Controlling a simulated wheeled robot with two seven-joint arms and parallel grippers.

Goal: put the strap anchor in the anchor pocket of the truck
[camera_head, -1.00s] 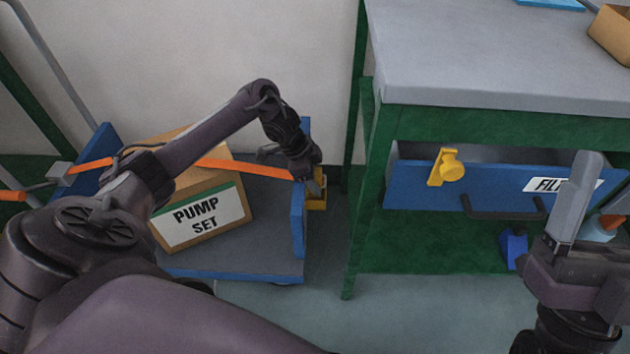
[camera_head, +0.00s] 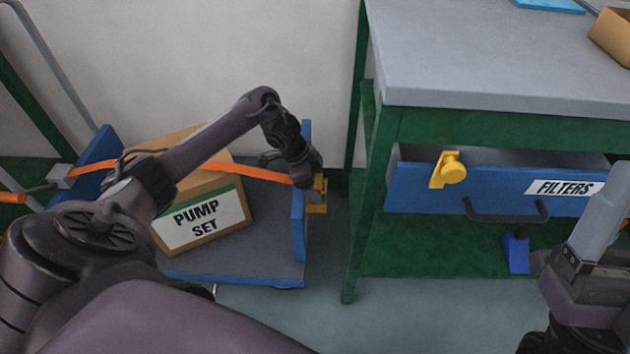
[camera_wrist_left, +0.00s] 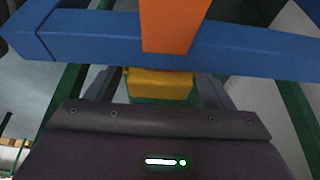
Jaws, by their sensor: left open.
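The truck (camera_head: 240,268) is a blue and grey platform with raised end boards. An orange strap (camera_head: 235,168) runs across the box to its right end board. A yellow part (camera_head: 318,197), apparently the anchor pocket, sits on the outside of that board. My left gripper (camera_head: 312,180) is at this yellow part. In the left wrist view its open fingers (camera_wrist_left: 157,90) stand on either side of the yellow part (camera_wrist_left: 160,84), below the strap (camera_wrist_left: 168,22) and the blue rail (camera_wrist_left: 90,38). I cannot make out the strap anchor separately. My right gripper (camera_head: 598,225) is partly in view at the right edge.
A cardboard box (camera_head: 200,215) labelled PUMP SET stands on the truck. A green bench (camera_head: 480,75) stands right of it, with a blue FILTERS drawer (camera_head: 415,190) partly open and a yellow fitting on its front. A narrow floor gap separates truck and bench.

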